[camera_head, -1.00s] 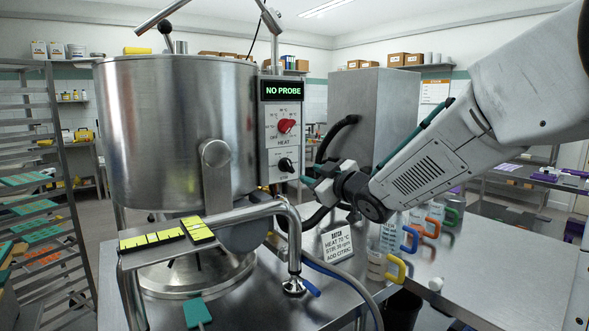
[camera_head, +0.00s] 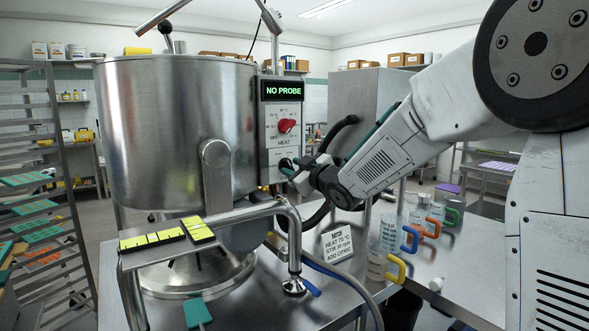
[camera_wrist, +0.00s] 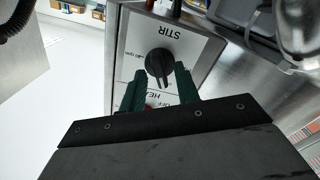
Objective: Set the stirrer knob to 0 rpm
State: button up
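The black stirrer knob (camera_wrist: 159,63) sits on the white control panel, below the word STIR, which appears upside down in the wrist view. Its raised bar runs roughly up and down in that view; its exact setting is too small to read. My gripper (camera_wrist: 160,88) has its two green fingers apart, one to each side of the knob's lower end. I cannot tell whether they touch it. In the head view my gripper (camera_head: 289,168) is at the lower part of the panel and covers the knob.
The red HEAT knob (camera_head: 287,126) is just above on the panel, under a NO PROBE display (camera_head: 283,90). The steel kettle (camera_head: 178,135) stands left. A batch card (camera_head: 338,243) and jugs with coloured handles (camera_head: 411,239) stand on the table below my arm.

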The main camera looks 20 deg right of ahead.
grip_shut()
jog(key=shift+n, duration=0.4)
jog(key=n, duration=0.5)
jog(key=shift+n, duration=0.3)
jog(key=n, duration=0.5)
jog(key=shift+f, duration=0.1)
jog(key=shift+n, duration=0.4)
jog(key=shift+o, duration=0.9)
grip_release()
